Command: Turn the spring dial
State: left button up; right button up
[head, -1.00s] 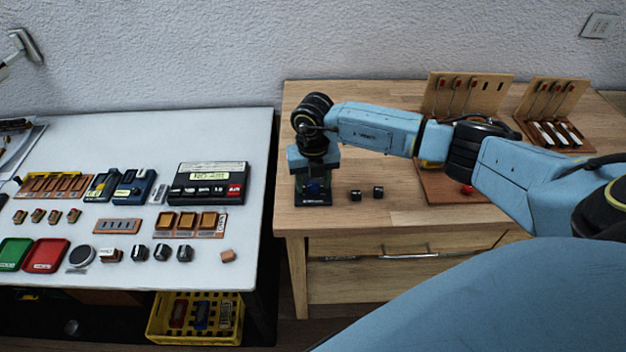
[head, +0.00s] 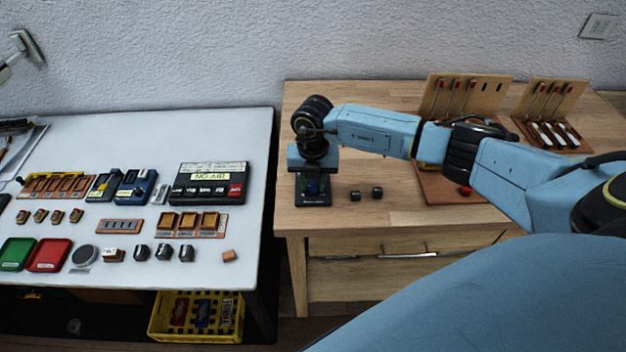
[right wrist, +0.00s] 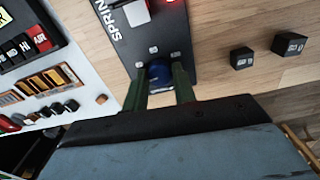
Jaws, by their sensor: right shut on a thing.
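The spring dial is a blue knob (right wrist: 160,72) on a dark panel (right wrist: 140,30) with white lettering that begins "SPRIN". In the right wrist view a red light glows near the top of the panel. The panel also shows in the head view (head: 313,200), standing near the left end of the wooden table, mostly under my gripper. My right gripper (right wrist: 161,88) is shut on the blue knob, one greenish finger on each side of it. It also shows in the head view (head: 313,180), pointing down. The dial's marks are partly hidden. My left gripper is not in view.
Two small dark blocks (head: 355,196) (head: 377,193) stand right of the panel on the wooden table (head: 420,222). Wooden stands with levers (head: 455,95) are at the back right. A white table (head: 130,280) with several parts lies left, across a gap. A yellow crate (head: 196,338) sits below.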

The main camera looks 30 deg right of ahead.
aim_at(313, 185)
jog(key=o, duration=1)
notch_tip(313, 185, up, 14)
jog(key=shift+f, duration=0.25)
